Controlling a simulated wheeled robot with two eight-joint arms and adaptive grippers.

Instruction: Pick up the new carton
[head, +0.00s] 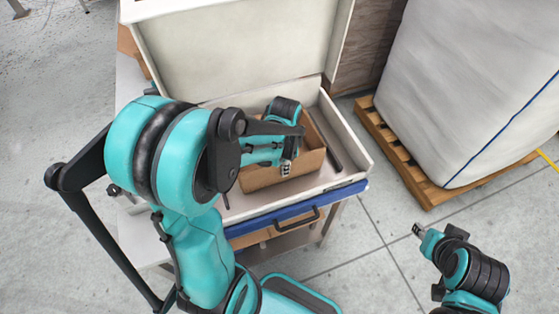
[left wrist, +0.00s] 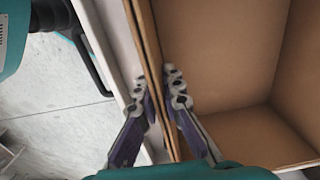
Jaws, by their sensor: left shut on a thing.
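The carton (head: 268,178) is an open-topped brown cardboard box inside a shallow white case (head: 352,158). My left gripper (head: 286,168) reaches down over the carton's near side. In the left wrist view the left gripper (left wrist: 160,95) has one finger on each side of the carton's cardboard wall (left wrist: 158,50) and is shut on it. The carton (left wrist: 225,45) looks empty there, though part of it is out of frame. My left arm hides some of the carton in the head view. My right gripper (head: 418,230) is over bare floor, apart from everything; its fingers are too small to read.
The case's raised lid (head: 240,45) stands behind the carton. A blue front edge with a dark handle (head: 285,225) faces me. A large white bulk bag (head: 480,90) stands on a wooden pallet (head: 400,160) at right.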

